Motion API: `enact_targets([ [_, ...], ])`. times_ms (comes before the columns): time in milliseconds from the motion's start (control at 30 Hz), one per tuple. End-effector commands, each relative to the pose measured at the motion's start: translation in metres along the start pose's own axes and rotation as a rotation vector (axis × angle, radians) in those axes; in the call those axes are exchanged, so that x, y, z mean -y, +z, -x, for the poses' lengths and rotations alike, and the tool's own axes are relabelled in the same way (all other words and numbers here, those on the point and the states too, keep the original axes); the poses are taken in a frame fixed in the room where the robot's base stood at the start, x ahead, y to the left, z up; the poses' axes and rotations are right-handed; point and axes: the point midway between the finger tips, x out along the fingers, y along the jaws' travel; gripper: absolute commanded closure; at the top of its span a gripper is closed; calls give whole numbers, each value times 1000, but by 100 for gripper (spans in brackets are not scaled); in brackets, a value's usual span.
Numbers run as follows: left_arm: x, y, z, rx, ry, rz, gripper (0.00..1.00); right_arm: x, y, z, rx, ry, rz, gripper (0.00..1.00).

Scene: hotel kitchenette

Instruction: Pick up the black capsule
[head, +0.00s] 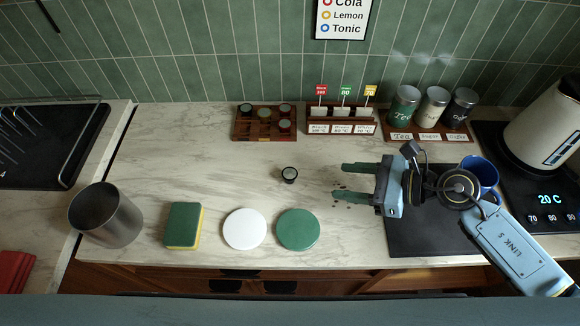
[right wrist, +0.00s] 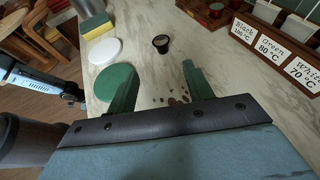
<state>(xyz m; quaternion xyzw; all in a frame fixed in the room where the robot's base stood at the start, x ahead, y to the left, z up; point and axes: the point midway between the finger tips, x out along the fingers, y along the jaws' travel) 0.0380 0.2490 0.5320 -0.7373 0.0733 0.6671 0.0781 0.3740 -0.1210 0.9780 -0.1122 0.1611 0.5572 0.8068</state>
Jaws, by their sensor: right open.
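The black capsule (head: 289,174) stands alone on the marble counter, with a dark side and a paler top. It also shows in the right wrist view (right wrist: 161,43), beyond the fingertips. My right gripper (head: 343,182) is open and empty, its green fingers pointing left toward the capsule. A clear gap lies between the fingertips and the capsule. In the right wrist view the two fingers (right wrist: 160,75) stand apart with only counter and dark crumbs between them. My left gripper is not in view.
Dark crumbs (head: 350,197) lie by the right fingers. Green (head: 298,230) and white (head: 244,229) discs, a sponge (head: 183,225) and a metal cup (head: 105,215) are in front and left. A wooden capsule rack (head: 264,136) and a label stand (head: 341,127) are behind. A blue mug (head: 480,174) is right.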

Motion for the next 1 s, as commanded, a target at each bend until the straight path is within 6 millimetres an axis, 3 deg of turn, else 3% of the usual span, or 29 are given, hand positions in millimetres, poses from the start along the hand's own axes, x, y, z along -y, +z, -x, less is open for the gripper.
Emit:
enact_targets([
  [300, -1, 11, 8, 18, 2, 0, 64, 0, 2, -59, 3, 2, -1, 49],
  [1000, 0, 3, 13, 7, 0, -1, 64, 5, 3, -127, 2, 2, -2, 49],
])
